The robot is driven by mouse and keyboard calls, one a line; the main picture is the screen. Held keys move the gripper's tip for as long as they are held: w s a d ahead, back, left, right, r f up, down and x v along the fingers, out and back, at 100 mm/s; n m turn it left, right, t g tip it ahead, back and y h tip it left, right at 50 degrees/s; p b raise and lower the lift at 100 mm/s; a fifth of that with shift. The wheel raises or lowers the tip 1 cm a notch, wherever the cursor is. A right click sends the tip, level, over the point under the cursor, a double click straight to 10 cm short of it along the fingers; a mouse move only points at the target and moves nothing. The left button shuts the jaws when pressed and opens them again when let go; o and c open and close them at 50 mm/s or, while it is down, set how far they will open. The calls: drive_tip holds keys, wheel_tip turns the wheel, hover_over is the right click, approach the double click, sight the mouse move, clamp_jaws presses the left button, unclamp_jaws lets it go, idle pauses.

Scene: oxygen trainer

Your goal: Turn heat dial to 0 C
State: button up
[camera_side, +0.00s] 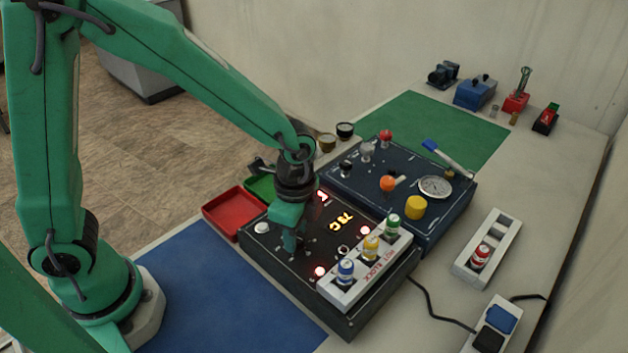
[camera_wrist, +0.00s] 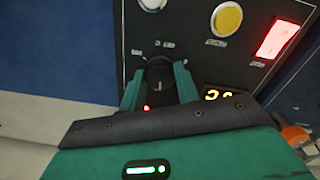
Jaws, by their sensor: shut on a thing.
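The heat dial (camera_wrist: 158,75) is a black knob on the dark control box, seen in the wrist view between my gripper's green fingers. My gripper (camera_wrist: 160,92) is shut on the dial, one finger on each side. In the side view my gripper (camera_side: 290,240) points down onto the left part of the dark box (camera_side: 290,285), and it hides the dial there. An orange lit display (camera_side: 343,221) on the box seems to read 78C. Part of the display (camera_wrist: 222,94) also shows in the wrist view, cut off by my gripper.
A white rack (camera_side: 335,292) with blue, yellow and green capped vials stands on the box's front right. A blue panel (camera_side: 455,205) with a gauge (camera_side: 435,187) stands behind. Red (camera_side: 232,212) and green trays sit at left. The blue mat (camera_side: 225,300) is clear.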

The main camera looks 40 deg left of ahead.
drive_tip(key=n, duration=0.5)
drive_tip(key=shift+a+n, duration=0.1)
drive_tip(key=shift+n, duration=0.2)
drive_tip(key=n, duration=0.5)
drive_tip(key=shift+n+t, duration=0.3)
drive_tip(key=n, duration=0.5)
drive_tip(key=shift+s, duration=0.1)
drive_tip(key=n, duration=0.5)
drive_tip(key=shift+n, duration=0.3)
drive_tip(key=shift+s, duration=0.1)
drive_tip(key=o, duration=1)
drive_tip(key=shift+d, duration=0.2)
drive_tip(key=shift+c, duration=0.2)
drive_tip(key=shift+s+r, duration=0.1)
drive_tip(key=shift+r, duration=3.8)
